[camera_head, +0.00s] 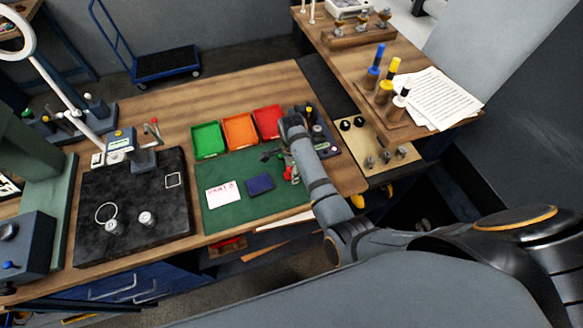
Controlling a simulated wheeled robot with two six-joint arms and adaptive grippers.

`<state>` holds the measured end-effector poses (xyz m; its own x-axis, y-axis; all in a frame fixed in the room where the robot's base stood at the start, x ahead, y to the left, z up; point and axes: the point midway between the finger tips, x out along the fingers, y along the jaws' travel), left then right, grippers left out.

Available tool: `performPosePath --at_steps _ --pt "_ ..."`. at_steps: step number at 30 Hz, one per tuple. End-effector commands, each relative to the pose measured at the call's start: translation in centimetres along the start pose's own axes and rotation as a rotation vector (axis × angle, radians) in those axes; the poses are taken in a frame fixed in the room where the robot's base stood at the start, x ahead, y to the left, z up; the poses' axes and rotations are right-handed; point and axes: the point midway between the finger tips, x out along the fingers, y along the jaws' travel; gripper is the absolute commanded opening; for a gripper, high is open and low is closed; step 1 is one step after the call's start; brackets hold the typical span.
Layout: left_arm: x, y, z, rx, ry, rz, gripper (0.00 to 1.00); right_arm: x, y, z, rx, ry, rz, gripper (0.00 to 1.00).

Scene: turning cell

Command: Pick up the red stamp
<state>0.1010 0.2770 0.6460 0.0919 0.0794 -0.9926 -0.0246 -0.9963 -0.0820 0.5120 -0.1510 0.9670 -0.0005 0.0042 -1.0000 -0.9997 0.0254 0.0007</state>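A small red object (289,173), which may be the red stamp, shows on the green mat (238,218) just left of my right arm. Its shape is partly hidden by the arm and gripper. My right gripper (272,157) is low over the mat's upper right part, close to this red object. The fingers are small and dark, and I cannot tell whether they are open or touch it. A dark blue pad (260,184) and a white card with red lettering (223,194) lie on the mat to the left. My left gripper is not in view.
Green (208,140), orange (239,131) and red (268,122) trays stand behind the mat. A black plate (135,190) with metal parts is at left. Blue-, yellow- and white-topped tools stand in a wooden block (396,119) on the right bench, beside papers (440,98).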

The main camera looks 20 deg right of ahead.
Motion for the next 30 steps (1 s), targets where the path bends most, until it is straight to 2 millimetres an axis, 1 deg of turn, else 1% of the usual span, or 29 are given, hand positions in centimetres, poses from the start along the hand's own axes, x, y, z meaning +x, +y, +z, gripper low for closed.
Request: performPosePath --at_steps 5,6,9,13,18,30 --pt "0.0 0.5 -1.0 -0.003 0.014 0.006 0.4 0.1 0.1 0.1 0.0 -0.001 0.0 0.55" --pt "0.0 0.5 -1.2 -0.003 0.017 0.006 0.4 0.1 0.1 0.1 0.0 -0.001 0.0 0.53" --pt "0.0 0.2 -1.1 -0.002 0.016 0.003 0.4 0.1 0.1 0.1 0.0 -0.001 0.0 0.39" --pt "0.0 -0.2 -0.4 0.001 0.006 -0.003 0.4 0.1 0.0 0.0 0.0 -0.001 0.0 0.21" --pt "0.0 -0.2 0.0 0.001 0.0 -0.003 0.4 0.1 0.0 0.0 0.0 0.0 0.001 0.0" --pt "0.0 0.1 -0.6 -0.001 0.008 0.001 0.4 0.1 0.1 -0.1 0.0 0.002 0.001 0.0"
